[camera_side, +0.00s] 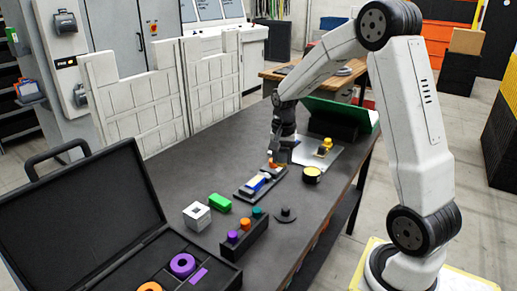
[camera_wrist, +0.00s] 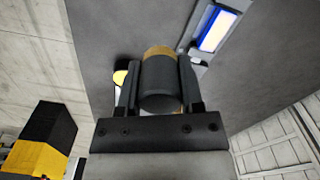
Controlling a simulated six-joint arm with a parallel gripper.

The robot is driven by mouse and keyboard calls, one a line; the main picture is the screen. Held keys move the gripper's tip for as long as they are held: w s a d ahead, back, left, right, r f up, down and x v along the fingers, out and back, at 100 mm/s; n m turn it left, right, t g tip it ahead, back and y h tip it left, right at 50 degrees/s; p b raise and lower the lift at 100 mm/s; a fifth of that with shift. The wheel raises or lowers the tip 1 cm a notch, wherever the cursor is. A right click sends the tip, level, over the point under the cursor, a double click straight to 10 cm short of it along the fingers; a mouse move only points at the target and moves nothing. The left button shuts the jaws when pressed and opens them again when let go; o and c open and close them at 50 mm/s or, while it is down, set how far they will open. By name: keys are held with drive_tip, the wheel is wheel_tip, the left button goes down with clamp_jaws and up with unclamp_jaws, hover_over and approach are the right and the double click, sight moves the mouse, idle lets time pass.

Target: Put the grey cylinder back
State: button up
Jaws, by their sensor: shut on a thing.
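My gripper (camera_side: 275,161) is low over the far end of a dark pallet fixture (camera_side: 243,194) on the table. In the wrist view my gripper (camera_wrist: 158,82) is shut on the grey cylinder (camera_wrist: 160,94), with one finger on each side. A tan-orange part (camera_wrist: 159,51) shows at the cylinder's far end; I cannot tell whether it belongs to it. In the side view the cylinder is not clearly visible, and some orange shows under the fingers. A blue and white block (camera_side: 257,183) lies in the fixture; it also shows in the wrist view (camera_wrist: 215,30).
A yellow-topped black round piece (camera_side: 312,175) stands right of the fixture. A yellow object (camera_side: 323,147) sits on a metal plate behind. Nearer are a green block (camera_side: 220,203), a white cube (camera_side: 197,216), a peg rack (camera_side: 245,246), a black knobbed disc (camera_side: 286,215) and an open case (camera_side: 130,262).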

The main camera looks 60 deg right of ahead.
drive_tip(key=s+m, duration=0.1)
drive_tip(key=s, duration=1.6)
drive_tip(key=shift+a+m, duration=0.3)
drive_tip(key=shift+a, duration=0.05)
drive_tip(key=shift+w, duration=0.1)
drive_tip(key=w+d+f, duration=0.2)
drive_tip(key=w, duration=0.1)
drive_tip(key=w+d+f, duration=0.2)
drive_tip(key=w+f, duration=0.1)
drive_tip(key=w, duration=0.1)
drive_tip(key=w+d+f, duration=0.2)
drive_tip(key=w+f, duration=0.1)
drive_tip(key=shift+w+d+f, duration=0.25)
drive_tip(key=shift+w+d, duration=0.05)
drive_tip(key=shift+w, duration=0.05)
drive_tip(key=shift+w+d+f, duration=0.2)
drive_tip(key=shift+w+f, duration=0.15)
drive_tip(key=shift+f, duration=0.05)
